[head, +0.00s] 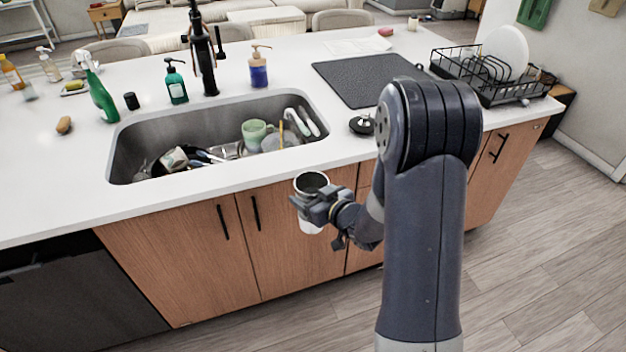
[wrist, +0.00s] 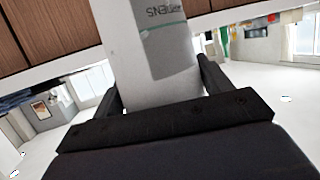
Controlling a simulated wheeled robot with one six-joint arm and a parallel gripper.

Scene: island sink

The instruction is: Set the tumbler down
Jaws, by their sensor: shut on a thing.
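The tumbler (head: 311,183) is a tall light-coloured cup with a dark inside and an open top. It looks upright in the head view. My gripper (head: 318,205) is shut around its side and holds it in front of the cabinet doors, just off the counter's front edge. In the wrist view the tumbler (wrist: 160,60) is a pale body with a greenish band and lettering, between the two fingers of my gripper (wrist: 155,95). Part of the tumbler is hidden behind the fingers in the head view.
The sink (head: 125,150) holds dishes, including a green mug (head: 254,134). A dark mat (head: 375,78) lies on the counter (head: 300,55), with a black sink stopper (head: 361,125) in front. A dish rack (head: 490,80) stands at the right. Bottles stand behind the sink. Bare counter shows left of the sink.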

